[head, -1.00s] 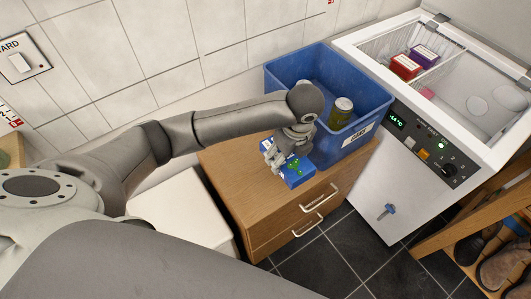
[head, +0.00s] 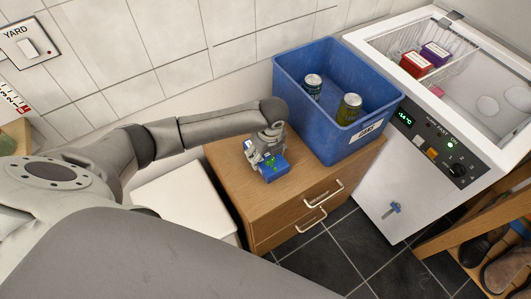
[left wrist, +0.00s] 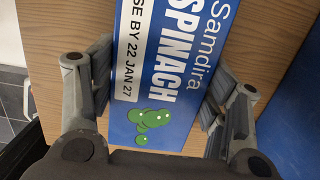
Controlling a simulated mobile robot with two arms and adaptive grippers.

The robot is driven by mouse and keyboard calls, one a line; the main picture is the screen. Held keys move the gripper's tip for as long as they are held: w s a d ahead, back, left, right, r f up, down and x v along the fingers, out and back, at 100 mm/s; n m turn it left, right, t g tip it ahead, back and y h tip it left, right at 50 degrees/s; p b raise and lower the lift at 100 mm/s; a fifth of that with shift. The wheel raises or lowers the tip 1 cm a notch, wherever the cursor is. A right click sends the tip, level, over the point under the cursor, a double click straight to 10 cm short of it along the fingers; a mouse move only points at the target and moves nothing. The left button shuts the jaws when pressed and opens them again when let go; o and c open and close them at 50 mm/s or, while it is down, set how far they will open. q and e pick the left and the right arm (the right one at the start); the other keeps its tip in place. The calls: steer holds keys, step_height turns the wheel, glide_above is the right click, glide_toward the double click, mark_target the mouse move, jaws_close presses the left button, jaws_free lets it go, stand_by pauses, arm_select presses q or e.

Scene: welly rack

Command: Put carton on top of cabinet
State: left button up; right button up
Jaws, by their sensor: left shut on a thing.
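The carton (head: 273,171) is a blue box with green pictures. In the left wrist view its label (left wrist: 170,85) reads "Samdira SPINACH" with a use-by date. My left gripper (head: 264,156) is shut on it, with a finger along each side. The carton is at the wooden top of the cabinet (head: 232,166), left of the blue bin. I cannot tell whether it touches the wood or hangs just above it. The cabinet has drawers with pale handles. My right gripper is not in view.
A blue bin (head: 338,142) holding cans (head: 349,109) stands on the cabinet's back right. An open chest freezer (head: 420,115) with boxes inside stands to the right. A boot rack (head: 445,240) is at lower right. The cabinet's front right top is clear.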

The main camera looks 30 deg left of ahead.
mark_target(269, 157)
arm_select(q)
steer(key=o, duration=1.3)
step_height(269, 157, up, 12)
steer(key=d+p, duration=0.1)
steer(key=shift+s+d, duration=0.3)
steer(key=shift+s, duration=0.15)
